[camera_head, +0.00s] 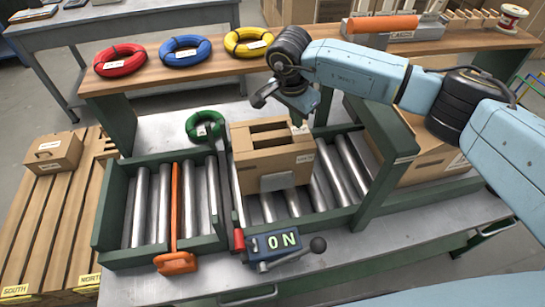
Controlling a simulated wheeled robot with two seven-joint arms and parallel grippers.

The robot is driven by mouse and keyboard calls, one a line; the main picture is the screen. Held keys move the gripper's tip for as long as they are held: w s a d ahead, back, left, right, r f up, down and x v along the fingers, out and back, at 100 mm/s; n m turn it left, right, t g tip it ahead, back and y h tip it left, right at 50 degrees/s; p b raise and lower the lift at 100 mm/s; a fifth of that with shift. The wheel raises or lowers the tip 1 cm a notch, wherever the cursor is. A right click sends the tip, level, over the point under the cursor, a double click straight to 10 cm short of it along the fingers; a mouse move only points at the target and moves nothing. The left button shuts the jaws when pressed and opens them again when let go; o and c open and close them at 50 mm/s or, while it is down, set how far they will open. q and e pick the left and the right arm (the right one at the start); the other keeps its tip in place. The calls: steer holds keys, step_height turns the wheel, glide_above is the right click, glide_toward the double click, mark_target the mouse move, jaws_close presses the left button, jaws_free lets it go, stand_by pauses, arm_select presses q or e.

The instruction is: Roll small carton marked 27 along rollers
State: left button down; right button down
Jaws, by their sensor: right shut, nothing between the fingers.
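A small brown carton (270,168) sits upright on the steel rollers (340,170) in the right section of the green-framed conveyor. It has slots in its top and small white labels, but I cannot read a 27 on it. My right gripper (284,108) is above the carton's back edge, reaching in from the right. It is shut and empty; whether it touches the carton I cannot tell. My left gripper is not in view.
An orange bar (175,215) crosses the left rollers (140,205). A lever box (275,243) reading ON stands in front. Coloured coils, including a green one (205,124), lie behind. A larger carton (425,150) is at right. A wooden pallet (45,225) with another carton (53,152) is left.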

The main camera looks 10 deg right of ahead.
steer(key=shift+f, duration=0.2)
stand_by(0.3)
steer(key=shift+f+b, duration=0.6)
steer(key=shift+b, duration=0.05)
steer(key=shift+r, duration=0.1)
steer(key=d+p+v, duration=0.1)
steer(key=p+v, duration=0.3)
steer(key=v, duration=0.3)
steer(key=shift+w+r, duration=0.3)
steer(key=shift+r, duration=0.25)
steer(key=shift+f, duration=0.1)
